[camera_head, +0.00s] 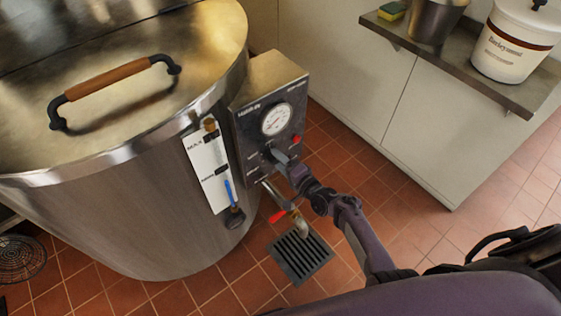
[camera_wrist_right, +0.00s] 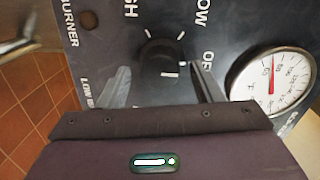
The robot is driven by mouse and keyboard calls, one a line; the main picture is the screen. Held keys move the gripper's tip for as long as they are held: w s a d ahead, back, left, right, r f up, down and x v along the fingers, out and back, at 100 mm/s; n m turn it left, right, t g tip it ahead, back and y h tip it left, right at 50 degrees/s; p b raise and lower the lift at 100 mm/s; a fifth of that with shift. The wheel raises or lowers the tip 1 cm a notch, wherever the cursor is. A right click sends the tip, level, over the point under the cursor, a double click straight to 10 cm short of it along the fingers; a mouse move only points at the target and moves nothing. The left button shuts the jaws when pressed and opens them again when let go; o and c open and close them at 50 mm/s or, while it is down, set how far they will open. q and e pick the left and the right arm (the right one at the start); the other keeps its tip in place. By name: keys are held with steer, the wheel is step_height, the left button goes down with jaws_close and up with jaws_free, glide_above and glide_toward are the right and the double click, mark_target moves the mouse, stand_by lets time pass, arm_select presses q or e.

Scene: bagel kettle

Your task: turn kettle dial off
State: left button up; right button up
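The large steel kettle (camera_head: 150,215) stands at the left, with a control box (camera_head: 268,85) on its right side. The dark round kettle dial (camera_wrist_right: 160,57) is on the box's face, near printed words reading "LOW" and partly "OF". A white mark shows on the dial's lower edge. My right gripper (camera_wrist_right: 158,78) is open, one finger on each side of the dial in the right wrist view; I cannot tell whether they touch it. In the head view the right gripper (camera_head: 281,160) is at the panel and largely hides the dial. My left gripper is not in view.
A round gauge (camera_head: 276,119) and a red light (camera_head: 296,139) sit above the dial. A red-handled tap (camera_head: 278,216) is below, over a floor drain (camera_head: 300,257). A shelf (camera_head: 455,65) with a white bucket (camera_head: 512,45) is at the upper right.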

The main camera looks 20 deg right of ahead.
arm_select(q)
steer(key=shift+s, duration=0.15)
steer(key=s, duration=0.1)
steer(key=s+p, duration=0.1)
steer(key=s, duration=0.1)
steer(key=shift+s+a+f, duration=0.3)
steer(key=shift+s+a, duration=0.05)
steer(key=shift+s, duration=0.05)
arm_select(e)
steer(key=v, duration=0.7)
steer(key=shift+s+d, duration=0.15)
steer(key=shift+s, duration=0.2)
